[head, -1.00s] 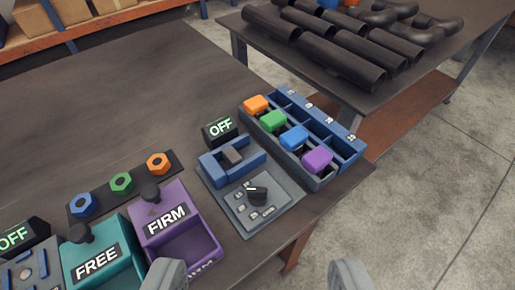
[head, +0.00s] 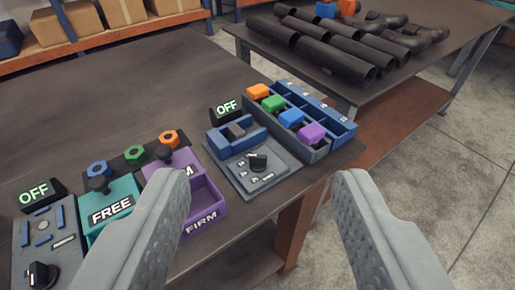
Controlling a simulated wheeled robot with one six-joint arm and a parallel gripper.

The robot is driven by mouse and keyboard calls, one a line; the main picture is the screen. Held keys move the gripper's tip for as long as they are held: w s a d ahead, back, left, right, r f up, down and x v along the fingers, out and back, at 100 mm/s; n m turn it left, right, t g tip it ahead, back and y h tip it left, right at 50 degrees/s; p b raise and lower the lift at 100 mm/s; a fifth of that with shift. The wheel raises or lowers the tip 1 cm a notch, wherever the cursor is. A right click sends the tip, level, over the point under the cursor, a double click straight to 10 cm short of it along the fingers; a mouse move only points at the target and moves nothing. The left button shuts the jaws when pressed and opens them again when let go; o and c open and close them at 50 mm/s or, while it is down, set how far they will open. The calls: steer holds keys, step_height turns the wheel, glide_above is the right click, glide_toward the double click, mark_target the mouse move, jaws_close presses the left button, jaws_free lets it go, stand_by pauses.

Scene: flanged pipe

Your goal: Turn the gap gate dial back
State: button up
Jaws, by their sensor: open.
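A second black dial (head: 40,275) is on a grey panel (head: 30,238) at the lower left, under another OFF display (head: 38,195). No label in view names either one as the gap gate. My gripper (head: 262,178) is open and empty.
Teal FREE (head: 112,209) and purple FIRM (head: 203,217) bins stand left of the fixture, partly behind my left finger. A blue divided rack (head: 330,125) with coloured blocks stands to its right. The bench edge is close on the right. Pipes (head: 330,48) lie on another table.

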steer(key=w+g, duration=0.7)
steer(key=w, duration=0.5)
steer(key=g, duration=0.8)
glide_toward(258, 161)
steer(key=shift+m, duration=0.3)
steer(key=f, duration=0.5)
steer(key=w+f, duration=0.1)
steer(key=f, duration=0.1)
steer(key=shift+f, duration=0.4)
steer(key=c, duration=1)
